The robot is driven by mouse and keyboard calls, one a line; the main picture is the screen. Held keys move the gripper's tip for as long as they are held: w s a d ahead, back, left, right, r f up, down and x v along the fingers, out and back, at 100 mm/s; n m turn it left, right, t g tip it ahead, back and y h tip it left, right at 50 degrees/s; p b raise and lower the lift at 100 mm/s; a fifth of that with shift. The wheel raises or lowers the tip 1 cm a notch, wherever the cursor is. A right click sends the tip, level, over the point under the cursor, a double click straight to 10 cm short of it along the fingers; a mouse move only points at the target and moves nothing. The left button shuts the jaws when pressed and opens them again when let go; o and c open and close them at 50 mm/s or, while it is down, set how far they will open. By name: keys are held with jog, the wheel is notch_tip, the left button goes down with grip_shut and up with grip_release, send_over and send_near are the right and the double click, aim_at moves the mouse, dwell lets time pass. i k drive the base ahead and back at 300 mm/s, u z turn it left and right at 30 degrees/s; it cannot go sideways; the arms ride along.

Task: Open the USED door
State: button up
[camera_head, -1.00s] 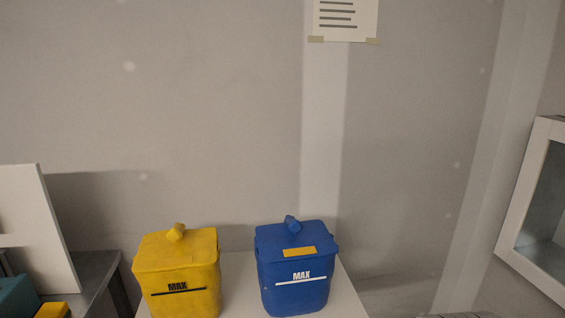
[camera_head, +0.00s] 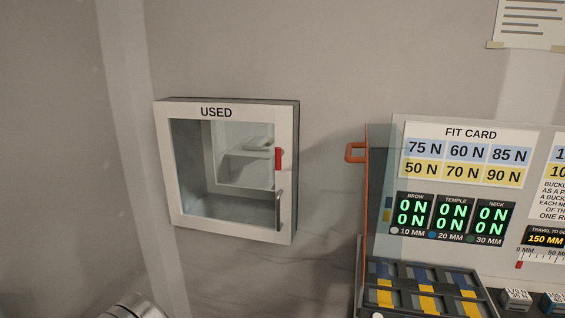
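The USED cabinet (camera_head: 217,113) hangs on the wall, left of centre. Its door (camera_head: 235,231) has a white frame around a clear pane and looks shut. A grey vertical handle (camera_head: 279,210) sits on the right side of the door frame, with a red piece (camera_head: 278,159) above it. Through the pane the inside shows pale surfaces, with no clear contents. My gripper's fingers are not in view; only a rounded metallic part shows at the bottom left edge, which I cannot identify.
Right of the cabinet stands a bench station with a FIT CARD panel (camera_head: 470,133), green readouts (camera_head: 452,214) and a tray of blue and yellow pieces (camera_head: 400,270). An orange handle (camera_head: 354,152) juts out on its left side. The wall below the cabinet looks clear.

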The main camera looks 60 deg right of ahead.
aim_at(281, 115)
jog(key=z, duration=2)
